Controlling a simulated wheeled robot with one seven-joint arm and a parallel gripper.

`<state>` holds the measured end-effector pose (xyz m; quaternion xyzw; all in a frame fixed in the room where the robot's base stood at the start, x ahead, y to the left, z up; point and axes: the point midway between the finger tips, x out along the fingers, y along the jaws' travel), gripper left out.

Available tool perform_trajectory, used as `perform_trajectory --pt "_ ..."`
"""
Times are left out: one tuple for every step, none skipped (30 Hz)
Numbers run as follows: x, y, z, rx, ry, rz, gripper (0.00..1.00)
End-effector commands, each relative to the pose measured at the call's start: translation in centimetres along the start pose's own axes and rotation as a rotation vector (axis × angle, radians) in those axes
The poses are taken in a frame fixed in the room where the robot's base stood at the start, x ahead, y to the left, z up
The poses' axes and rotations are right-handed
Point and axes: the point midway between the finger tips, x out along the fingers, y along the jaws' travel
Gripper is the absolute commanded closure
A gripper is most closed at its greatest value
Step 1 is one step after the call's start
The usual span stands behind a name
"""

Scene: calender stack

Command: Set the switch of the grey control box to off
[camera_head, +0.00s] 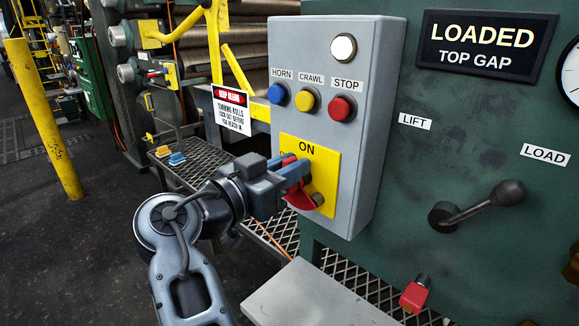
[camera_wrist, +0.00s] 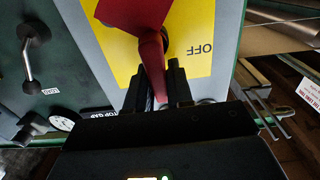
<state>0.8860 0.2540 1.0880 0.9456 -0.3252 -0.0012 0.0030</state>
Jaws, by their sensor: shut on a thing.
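The grey control box (camera_head: 364,135) faces me with a yellow switch plate (camera_head: 325,158) low on its front. The plate reads ON at its top; my gripper covers part of its left side. The wrist view shows OFF on the yellow plate (camera_wrist: 190,25), turned in the picture. The red switch handle (camera_head: 303,199) is partly hidden behind my gripper (camera_head: 300,172). In the wrist view the narrow end of the red handle (camera_wrist: 152,55) lies between the two dark fingers of my gripper (camera_wrist: 158,88), which is shut on it. I cannot tell the handle's exact setting.
Blue HORN (camera_head: 277,94), yellow CRAWL (camera_head: 306,101) and red STOP (camera_head: 342,108) buttons sit above the plate. A black lever (camera_head: 480,208) is on the green panel to the right. A grey ledge (camera_head: 310,298) lies below the box. A yellow post (camera_head: 45,120) stands left.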

Motion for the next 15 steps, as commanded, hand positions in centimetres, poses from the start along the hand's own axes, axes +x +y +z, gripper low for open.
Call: perform_trajectory --pt "-0.02 -0.03 0.00 -0.007 0.000 0.000 1.00" --pt "-0.02 -0.06 -0.01 -0.012 0.000 0.000 1.00" --pt "-0.03 -0.09 -0.01 -0.023 0.001 0.000 1.00" --pt "-0.02 -0.12 -0.01 -0.033 0.001 0.000 1.00" --pt "-0.01 -0.15 -0.01 -0.044 0.001 0.001 1.00" --pt "0.03 -0.18 -0.01 -0.062 0.001 0.002 1.00" --pt "0.05 -0.23 -0.01 -0.077 0.001 0.002 1.00" --pt "0.03 -0.30 -0.01 -0.094 0.001 0.001 1.00" --pt "0.01 -0.42 -0.01 -0.119 0.002 0.000 1.00" --pt "0.03 -0.48 0.01 -0.141 0.002 0.000 1.00" --pt "0.05 -0.56 0.02 -0.162 0.001 0.000 1.00" --pt "0.06 -0.67 0.04 -0.194 0.001 0.001 1.00" --pt "0.05 -0.75 0.05 -0.220 0.001 0.001 1.00" --pt "0.03 -0.85 0.05 -0.247 0.001 0.001 1.00" --pt "0.08 -0.95 0.04 -0.283 0.002 0.001 1.00"
